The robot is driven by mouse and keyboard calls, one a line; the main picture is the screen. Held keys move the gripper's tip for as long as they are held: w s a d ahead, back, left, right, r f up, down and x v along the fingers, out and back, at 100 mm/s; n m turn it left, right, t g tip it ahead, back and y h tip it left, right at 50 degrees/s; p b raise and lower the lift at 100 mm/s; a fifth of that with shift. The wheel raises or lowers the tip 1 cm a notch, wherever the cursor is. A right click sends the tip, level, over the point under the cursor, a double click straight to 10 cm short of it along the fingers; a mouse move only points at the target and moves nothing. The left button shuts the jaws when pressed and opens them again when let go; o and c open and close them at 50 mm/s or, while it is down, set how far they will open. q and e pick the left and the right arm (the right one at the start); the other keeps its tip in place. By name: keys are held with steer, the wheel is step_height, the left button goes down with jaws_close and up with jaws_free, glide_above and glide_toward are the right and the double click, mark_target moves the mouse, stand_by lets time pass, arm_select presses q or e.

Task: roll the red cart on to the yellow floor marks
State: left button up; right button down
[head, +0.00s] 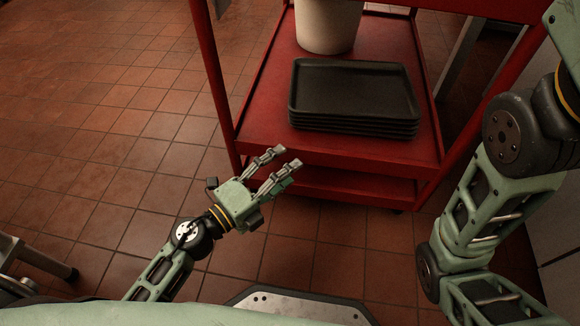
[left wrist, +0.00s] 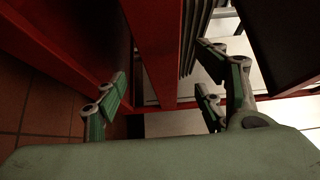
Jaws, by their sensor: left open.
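The red cart (head: 345,151) stands in front of me, with a red post at its front left corner and shelves stacked one above another. My left gripper (head: 290,156) is open and empty, just in front of the cart's near side, by the edge of the shelf. In the left wrist view its spread fingers (left wrist: 165,82) frame a red part of the cart (left wrist: 157,45); I cannot tell whether they touch it. My right arm comes down along the right side, but its gripper is out of view. No yellow floor marks show.
A stack of black trays (head: 355,90) and a pale bucket (head: 327,22) sit on the cart's shelf. Brown floor tiles (head: 110,120) lie clear to the left. A metal frame leg (head: 40,257) stands at lower left. Pale panels (head: 555,250) border the right.

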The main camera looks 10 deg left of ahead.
mark_target(305, 158)
arm_select(q)
steer(key=shift+b+x, duration=0.35)
steer(key=shift+x, duration=3.55)
steer(key=shift+r, duration=0.1)
steer(key=shift+s, duration=0.1)
jaws_close()
